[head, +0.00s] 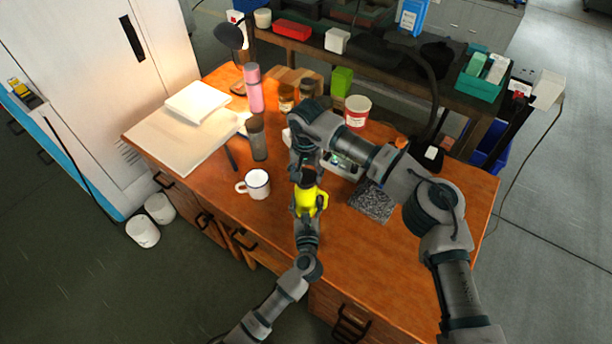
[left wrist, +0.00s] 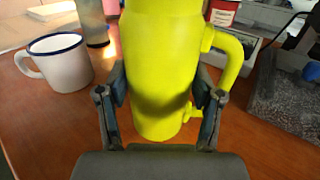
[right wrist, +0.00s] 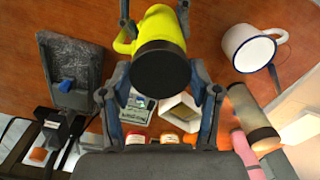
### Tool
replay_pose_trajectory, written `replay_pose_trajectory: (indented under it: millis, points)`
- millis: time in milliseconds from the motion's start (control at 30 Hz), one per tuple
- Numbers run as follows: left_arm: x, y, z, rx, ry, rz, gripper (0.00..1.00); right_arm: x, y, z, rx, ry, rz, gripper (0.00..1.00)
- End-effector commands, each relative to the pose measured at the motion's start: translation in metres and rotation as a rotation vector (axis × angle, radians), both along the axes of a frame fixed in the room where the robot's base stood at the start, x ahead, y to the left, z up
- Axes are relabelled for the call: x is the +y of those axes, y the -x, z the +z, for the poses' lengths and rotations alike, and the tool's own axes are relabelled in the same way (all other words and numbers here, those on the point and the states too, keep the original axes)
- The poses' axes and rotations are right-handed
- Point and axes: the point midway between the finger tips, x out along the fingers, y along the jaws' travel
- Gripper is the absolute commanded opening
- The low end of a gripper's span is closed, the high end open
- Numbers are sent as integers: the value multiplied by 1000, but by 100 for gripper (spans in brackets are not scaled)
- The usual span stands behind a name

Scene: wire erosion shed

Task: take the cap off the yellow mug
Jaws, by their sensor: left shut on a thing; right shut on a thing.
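The yellow mug (head: 312,198) is upright at the front middle of the desk, with its handle to the right. It fills the middle of the left wrist view (left wrist: 165,65). My left gripper (left wrist: 162,100) is shut on the mug's lower body, one finger on each side. The black cap (right wrist: 160,78) is on top of the mug in the right wrist view. My right gripper (right wrist: 160,88) comes from above and is shut on the cap. In the head view my right gripper mostly hides the cap. I cannot tell whether the mug's base touches the desk.
A white enamel mug (head: 257,184) stands to the left on the wooden desk (head: 375,262). A grey bottle (head: 258,140) and pink bottle (head: 253,90) stand behind it. A dark speckled slab (head: 372,202) lies to the right. The desk's front right is clear.

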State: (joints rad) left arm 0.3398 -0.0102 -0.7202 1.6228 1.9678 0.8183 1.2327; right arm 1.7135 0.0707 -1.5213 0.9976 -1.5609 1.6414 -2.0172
Motion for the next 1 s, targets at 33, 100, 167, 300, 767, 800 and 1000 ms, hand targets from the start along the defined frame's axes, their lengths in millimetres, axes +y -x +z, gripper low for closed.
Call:
replay_pose_trajectory:
  millis: [33, 100, 167, 300, 767, 800, 1000]
  points:
    - [1, 0, -1, 2, -1, 2, 0, 0, 0, 1, 0, 0, 0, 20]
    - [1, 0, -1, 2, -1, 2, 0, 0, 0, 2, 0, 0, 0, 20]
    - [1, 0, -1, 2, -1, 2, 0, 0, 0, 2, 0, 0, 0, 20]
    - [1, 0, -1, 2, -1, 2, 0, 0, 0, 2, 0, 0, 0, 20]
    - [1, 0, -1, 2, -2, 2, 0, 0, 0, 42, -1, 0, -1, 20]
    - [1, 0, -1, 2, -2, 2, 0, 0, 0, 42, 0, 0, -1, 20]
    - [1, 0, -1, 2, -1, 2, 78, 0, 0, 42, 0, 0, 0, 20]
